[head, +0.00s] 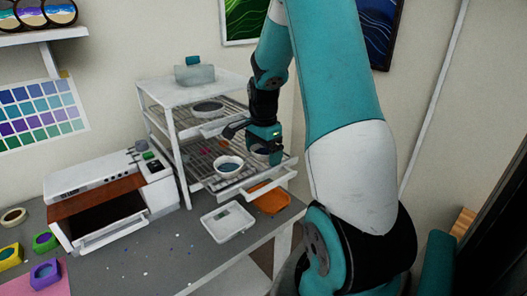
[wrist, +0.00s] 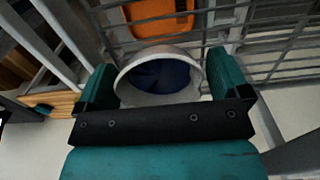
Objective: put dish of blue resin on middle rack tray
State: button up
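My gripper (head: 264,150) is at the right part of the rack's middle wire tray (head: 205,172). In the wrist view, a pale round dish of dark blue resin (wrist: 160,76) sits between the gripper's two fingers (wrist: 160,88), which appear to touch its sides. The same dish shows partly under the gripper in the head view (head: 261,155). I cannot tell whether its base touches the tray. A second white dish with blue content (head: 229,167) stands on the middle tray, just left of the gripper.
An upper wire tray (head: 185,113) holds another dish (head: 208,107). An orange tray (head: 270,199) lies below the middle tray. A white scale-like tray (head: 228,221) stands in front of the rack. A white machine (head: 105,180) stands left. The rack posts are close to my gripper.

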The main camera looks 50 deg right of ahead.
jog(key=shift+r, duration=0.15)
notch_tip(320, 180, up, 12)
jog(key=b, duration=0.1)
jog(key=s+a+n+t+y, duration=0.1)
jog(key=a+n, duration=1.3)
jog(key=a, duration=0.9)
jog(key=s+a+n+y, duration=0.1)
jog(key=s+a+n, duration=0.3)
jog(key=a, duration=0.1)
jog(key=s+a+n+y, duration=0.1)
jog(key=s+a+n, duration=0.4)
jog(key=s+a+n+g+y, duration=0.1)
jog(key=s+a+n, duration=0.3)
jog(key=s+a, duration=0.1)
jog(key=shift+s+a+f+n, duration=0.15)
jog(key=shift+a+f+n, duration=0.1)
jog(key=shift+n, duration=0.15)
